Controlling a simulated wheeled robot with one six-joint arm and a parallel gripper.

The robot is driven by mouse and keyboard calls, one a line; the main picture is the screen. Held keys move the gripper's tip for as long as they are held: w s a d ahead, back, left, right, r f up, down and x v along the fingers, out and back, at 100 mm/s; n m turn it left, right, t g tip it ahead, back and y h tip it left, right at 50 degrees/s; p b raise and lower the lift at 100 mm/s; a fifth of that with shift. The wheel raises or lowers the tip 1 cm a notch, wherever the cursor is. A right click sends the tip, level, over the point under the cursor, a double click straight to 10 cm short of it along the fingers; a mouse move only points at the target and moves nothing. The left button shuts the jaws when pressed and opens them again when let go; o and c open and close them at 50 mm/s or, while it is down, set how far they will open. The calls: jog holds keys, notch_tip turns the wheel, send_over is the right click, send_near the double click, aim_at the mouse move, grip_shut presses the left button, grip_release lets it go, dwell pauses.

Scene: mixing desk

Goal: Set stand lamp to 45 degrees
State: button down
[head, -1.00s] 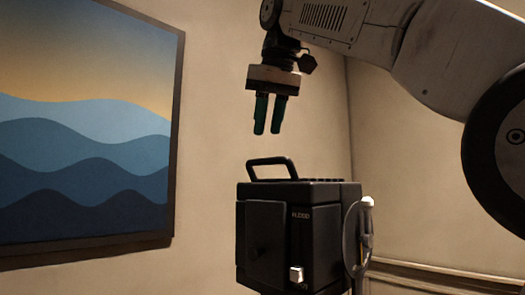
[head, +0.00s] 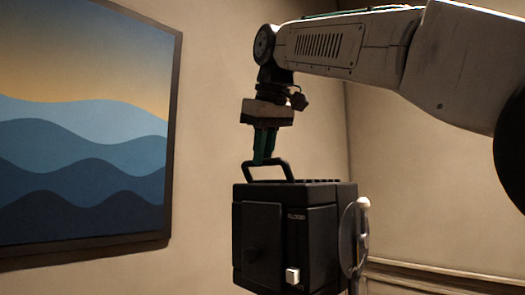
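The stand lamp's head (head: 262,245) is a black box in the lower middle of the head view. It has a looped black handle (head: 284,166) on top, a small white switch (head: 292,275) low on its front and a pale-ended knob and bracket (head: 361,225) on its right side. My gripper (head: 263,160) points down with its dark green fingertips at the handle's top bar. The fingers look close together and overlap the bar, but I cannot tell whether they grip it. The lamp's stand below is out of frame.
A framed picture of blue waves (head: 85,120) hangs on the wall at the left. A wall ledge (head: 440,277) runs along the lower right. My arm comes in from the upper right. The space between the picture and the lamp looks clear.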

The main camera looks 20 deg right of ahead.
jog(key=s+a+f+t+h, duration=0.1)
jog(key=a+f+h, duration=0.2)
jog(key=f, duration=0.5)
jog(key=s+a+f+n+t+h, duration=0.1)
jog(key=s+a+f+t+h, duration=0.1)
jog(key=a+f, duration=0.3)
jog(key=shift+s+a+f+n+h, duration=0.3)
jog(key=shift+f+h, duration=0.4)
jog(key=shift+f, duration=0.8)
jog(key=c, duration=1.4)
grip_release()
jog(key=shift+r, duration=0.1)
jog(key=v, duration=0.7)
jog(key=shift+s+a+r, duration=0.2)
jog(key=shift+s, duration=0.1)
